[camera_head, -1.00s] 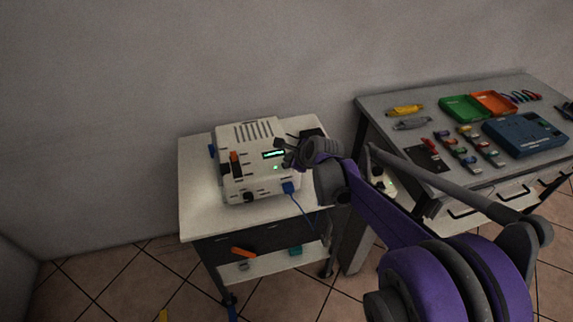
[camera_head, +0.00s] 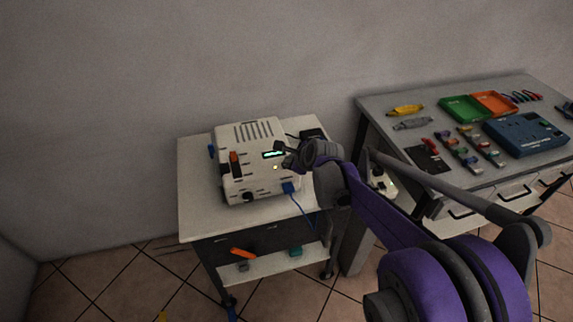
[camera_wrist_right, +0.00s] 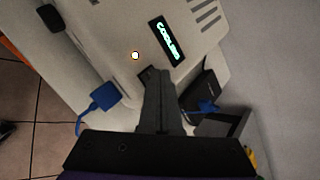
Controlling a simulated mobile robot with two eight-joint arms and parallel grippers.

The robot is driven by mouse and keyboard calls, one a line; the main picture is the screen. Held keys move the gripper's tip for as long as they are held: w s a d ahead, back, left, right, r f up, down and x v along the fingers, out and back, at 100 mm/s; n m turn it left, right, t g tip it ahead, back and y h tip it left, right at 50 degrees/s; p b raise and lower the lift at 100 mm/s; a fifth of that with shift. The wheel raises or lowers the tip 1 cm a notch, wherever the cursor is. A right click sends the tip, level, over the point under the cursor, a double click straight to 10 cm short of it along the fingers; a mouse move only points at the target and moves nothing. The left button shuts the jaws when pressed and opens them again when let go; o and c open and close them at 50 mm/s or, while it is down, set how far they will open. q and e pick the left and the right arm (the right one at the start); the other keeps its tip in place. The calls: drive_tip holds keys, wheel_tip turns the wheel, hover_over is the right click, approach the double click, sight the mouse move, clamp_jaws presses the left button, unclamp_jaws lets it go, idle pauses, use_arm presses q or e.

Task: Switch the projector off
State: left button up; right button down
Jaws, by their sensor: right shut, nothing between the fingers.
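The projector (camera_head: 255,184) is a white box with vent slots on top, standing on a small white-topped cart. In the wrist view the tips (camera_wrist_right: 158,74) are over or against a small dark square button (camera_wrist_right: 147,77), partly hidden; contact is unclear. My left gripper is out of view.
A blue plug (camera_head: 289,187) with a cable is at the projector's front. A black adapter (camera_head: 312,134) lies behind it on the cart (camera_head: 200,215). A grey workbench (camera_head: 385,118) on the right holds trays, tools and a blue box (camera_head: 525,134).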

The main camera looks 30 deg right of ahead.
idle(0.5)
drive_tip(key=shift+r+p, duration=0.5)
drive_tip(key=shift+r, duration=0.15)
drive_tip(key=shift+r, duration=0.1)
drive_tip(key=shift+r+p, duration=1.65)
drive_tip(key=shift+r, duration=0.85)
drive_tip(key=shift+f, duration=0.1)
